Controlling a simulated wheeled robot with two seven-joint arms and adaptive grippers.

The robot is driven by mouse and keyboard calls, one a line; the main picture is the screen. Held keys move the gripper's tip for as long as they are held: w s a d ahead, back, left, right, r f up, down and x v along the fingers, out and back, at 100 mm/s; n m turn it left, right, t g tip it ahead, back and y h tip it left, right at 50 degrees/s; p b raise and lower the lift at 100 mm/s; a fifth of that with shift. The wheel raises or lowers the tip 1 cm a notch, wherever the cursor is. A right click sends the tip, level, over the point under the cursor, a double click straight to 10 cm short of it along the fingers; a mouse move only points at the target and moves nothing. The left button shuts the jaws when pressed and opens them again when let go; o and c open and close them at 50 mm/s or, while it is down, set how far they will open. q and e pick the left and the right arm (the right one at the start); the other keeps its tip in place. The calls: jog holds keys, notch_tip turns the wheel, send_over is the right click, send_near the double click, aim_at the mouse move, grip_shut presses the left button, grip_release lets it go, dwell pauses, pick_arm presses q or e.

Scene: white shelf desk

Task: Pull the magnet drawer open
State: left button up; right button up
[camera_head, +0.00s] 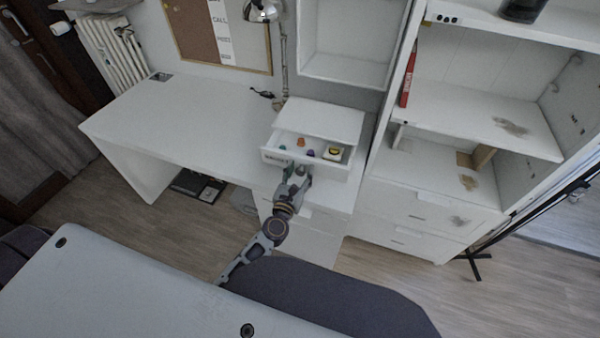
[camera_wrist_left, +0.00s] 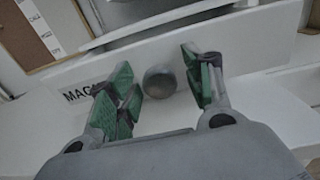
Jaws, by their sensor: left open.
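The magnet drawer (camera_head: 333,172) is in the small white box (camera_head: 320,118) on the desk. It stands partly open, and several small coloured items show inside. In the left wrist view its white front (camera_wrist_left: 245,62) carries a label starting "MAG", partly hidden by a finger. A round grey knob (camera_wrist_left: 159,82) sits on that front. My left gripper (camera_head: 297,172) is at the drawer front. In the left wrist view its green-padded fingers (camera_wrist_left: 160,92) are open on either side of the knob, with a visible gap on both sides. My right gripper is not in view.
The white desk (camera_head: 180,118) is mostly clear left of the box. A lamp (camera_head: 283,60) stands behind the box. A white shelf unit (camera_head: 435,178) rises to the right. A dark chair-like shape (camera_head: 330,300) lies in front of the desk.

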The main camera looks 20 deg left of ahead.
pick_arm(q)
jog(key=s, duration=0.7)
jog(key=shift+s, duration=0.25)
jog(key=shift+m, duration=0.4)
dwell(0.6)
